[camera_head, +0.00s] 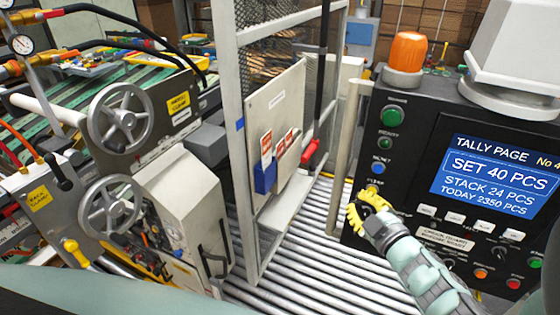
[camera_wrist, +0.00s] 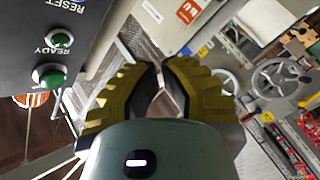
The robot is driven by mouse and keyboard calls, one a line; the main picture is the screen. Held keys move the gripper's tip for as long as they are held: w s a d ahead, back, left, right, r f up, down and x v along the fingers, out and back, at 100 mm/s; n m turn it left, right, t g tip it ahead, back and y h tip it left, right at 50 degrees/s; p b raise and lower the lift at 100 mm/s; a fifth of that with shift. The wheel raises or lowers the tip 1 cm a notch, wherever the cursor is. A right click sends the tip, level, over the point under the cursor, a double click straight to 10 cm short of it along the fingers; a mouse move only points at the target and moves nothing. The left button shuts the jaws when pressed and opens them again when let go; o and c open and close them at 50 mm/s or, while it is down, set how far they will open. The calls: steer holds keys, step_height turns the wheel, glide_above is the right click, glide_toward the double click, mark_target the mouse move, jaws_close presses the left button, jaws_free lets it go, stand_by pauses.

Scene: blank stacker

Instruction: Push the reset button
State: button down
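The reset button is a blue push button (camera_head: 378,168) on the left side of the dark control panel, below a small green button (camera_head: 386,143). In the wrist view a blue edge (camera_wrist: 79,2) shows at the top beside the RESET label (camera_wrist: 58,5); most of the button is cut off. My gripper (camera_head: 355,205), with yellow fingers, is in front of the panel's lower left edge, a little below the blue button. In the wrist view my gripper (camera_wrist: 161,64) has its fingertips together, with nothing between them. I see no contact with the button.
A large green button (camera_head: 393,115) and an orange beacon (camera_head: 406,52) are higher on the panel. A screen (camera_head: 495,177) and small white keys (camera_head: 455,219) lie to the right. A metal post (camera_head: 346,160) and a mesh gate (camera_head: 238,150) stand left of the panel, above rollers (camera_head: 310,270).

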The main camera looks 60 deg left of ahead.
mark_target(378, 169)
steer(key=shift+w+d+f+h, duration=0.15)
steer(key=shift+w+f+h, duration=0.05)
steer(key=shift+f+h, duration=0.1)
steer(key=w+a, duration=0.1)
steer(key=w, duration=0.1)
steer(key=w+a, duration=0.2)
steer(key=w, duration=0.1)
steer(key=w+a, duration=0.1)
steer(key=w, duration=0.1)
steer(key=shift+w+a+b, duration=0.25)
steer(key=shift+w+b, duration=0.05)
steer(key=shift+b, duration=0.05)
stand_by(0.3)
steer(key=c, duration=1.6)
jaws_free()
jaws_close()
